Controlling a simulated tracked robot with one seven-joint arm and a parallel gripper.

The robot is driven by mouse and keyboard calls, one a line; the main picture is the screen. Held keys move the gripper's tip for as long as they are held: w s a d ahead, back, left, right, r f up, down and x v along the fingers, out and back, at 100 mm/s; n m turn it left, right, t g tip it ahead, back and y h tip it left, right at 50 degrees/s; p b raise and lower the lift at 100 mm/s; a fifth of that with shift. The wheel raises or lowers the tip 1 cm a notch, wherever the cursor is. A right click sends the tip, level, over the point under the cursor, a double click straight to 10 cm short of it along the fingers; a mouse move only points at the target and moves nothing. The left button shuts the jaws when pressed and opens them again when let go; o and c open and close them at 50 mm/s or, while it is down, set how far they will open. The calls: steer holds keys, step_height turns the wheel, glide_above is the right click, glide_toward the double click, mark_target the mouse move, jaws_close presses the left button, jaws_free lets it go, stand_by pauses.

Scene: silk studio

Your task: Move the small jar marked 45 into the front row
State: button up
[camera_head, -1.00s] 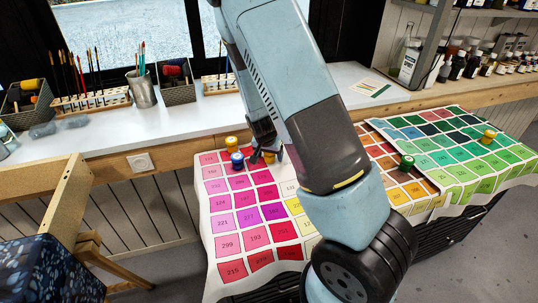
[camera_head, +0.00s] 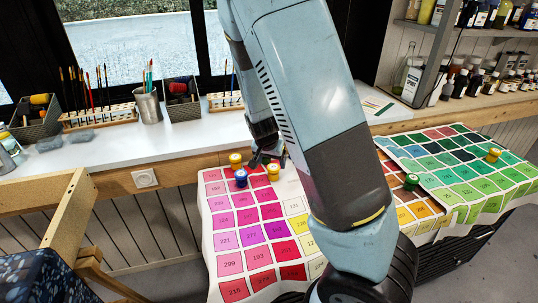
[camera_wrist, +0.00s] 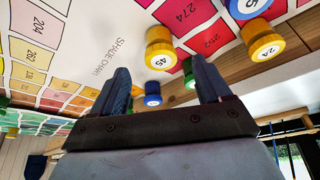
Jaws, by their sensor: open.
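The small jar marked 45 (camera_wrist: 160,48) is yellow with a white number label; in the wrist view it stands on the shade chart, just beyond my fingers. It appears to be the right yellow jar (camera_head: 273,173) in the head view. My gripper (camera_wrist: 164,85) is open and empty, apart from this jar; in the head view my gripper (camera_head: 266,160) is just behind it. A yellow jar marked 24 (camera_wrist: 262,40) and a blue jar (camera_wrist: 246,7) are close by. Another blue jar (camera_wrist: 152,94) and a green jar (camera_wrist: 190,76) show between my fingers.
A green jar (camera_head: 412,181) and a yellow jar (camera_head: 493,154) stand on the right-hand charts. The white windowsill counter (camera_head: 100,150) behind holds brushes, a metal cup (camera_head: 149,107) and baskets. Bottles fill shelves at right. My arm hides the middle of the charts.

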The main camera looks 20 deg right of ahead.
steer(key=s+d+r+n+y, duration=0.1)
steer(key=s+r+n+y, duration=0.1)
steer(key=s+r, duration=0.7)
steer(key=s+r+n+y, duration=0.2)
steer(key=s+r, duration=0.3)
steer(key=r, duration=0.8)
steer(key=s+r+n+t+h, duration=0.1)
steer(key=s+r+n+t, duration=0.1)
steer(key=s+r, duration=0.6)
steer(key=s, duration=0.4)
steer(key=shift+s+d+r+n+h, duration=0.2)
steer(key=shift+s+n+h, duration=0.1)
steer(key=shift+n, duration=0.1)
